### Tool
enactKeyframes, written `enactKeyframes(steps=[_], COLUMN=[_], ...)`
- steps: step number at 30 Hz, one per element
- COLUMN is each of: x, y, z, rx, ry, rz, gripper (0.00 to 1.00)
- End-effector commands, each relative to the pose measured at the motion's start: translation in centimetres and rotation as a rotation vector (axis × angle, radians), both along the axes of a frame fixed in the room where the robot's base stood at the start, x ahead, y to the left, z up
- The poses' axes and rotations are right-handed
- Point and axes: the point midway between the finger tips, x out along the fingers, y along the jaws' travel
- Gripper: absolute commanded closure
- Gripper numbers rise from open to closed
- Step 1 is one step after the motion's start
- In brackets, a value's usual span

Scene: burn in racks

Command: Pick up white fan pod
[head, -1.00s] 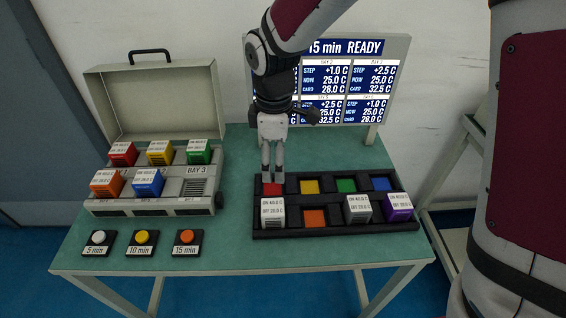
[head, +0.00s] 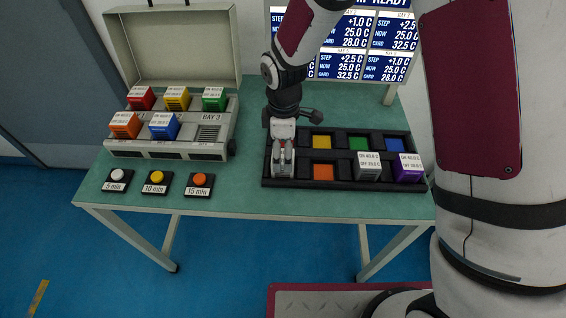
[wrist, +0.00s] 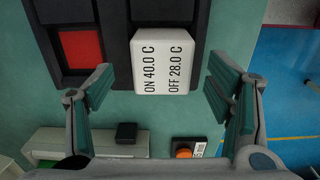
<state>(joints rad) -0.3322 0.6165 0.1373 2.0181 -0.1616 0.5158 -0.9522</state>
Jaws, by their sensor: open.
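The white fan pod (wrist: 162,62) sits in the black tray (wrist: 115,40), at its near left corner. Its top label reads ON 40.0 C, OFF 28.0 C in the wrist view. My gripper (wrist: 160,90) is open, with one finger on either side of the pod and visible gaps between. In the head view my gripper (head: 283,165) points down over that corner of the tray (head: 340,186) and mostly hides the pod. A second pale pod (head: 369,167) stands farther right in the front row.
A purple pod (head: 408,168) stands at the tray's right end. A case (head: 168,150) with several coloured pods stands at left. Three buttons (head: 157,180) lie in front of it. A display board (head: 352,45) stands behind the tray.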

Motion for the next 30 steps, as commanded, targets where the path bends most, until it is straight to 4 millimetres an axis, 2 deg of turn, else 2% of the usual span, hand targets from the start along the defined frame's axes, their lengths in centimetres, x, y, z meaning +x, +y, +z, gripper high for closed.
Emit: enactKeyframes(steps=[3, 7, 17, 24, 25, 30], x=[-0.4, -0.3, -0.2, -0.2, -0.2, -0.2], y=[0.1, 0.1, 0.1, 0.1, 0.1, 0.1], z=[-1.9, -3.5, -4.1, -4.1, -4.1, -4.1], rx=[-0.003, -0.002, 0.0, 0.0, 0.0, 0.0], ry=[0.005, 0.003, 0.001, 0.001, 0.001, 0.001], rz=[0.001, -0.001, -0.001, -0.001, -0.001, -0.001], gripper=[0.27, 0.27, 0.27, 0.81, 0.85, 0.86])
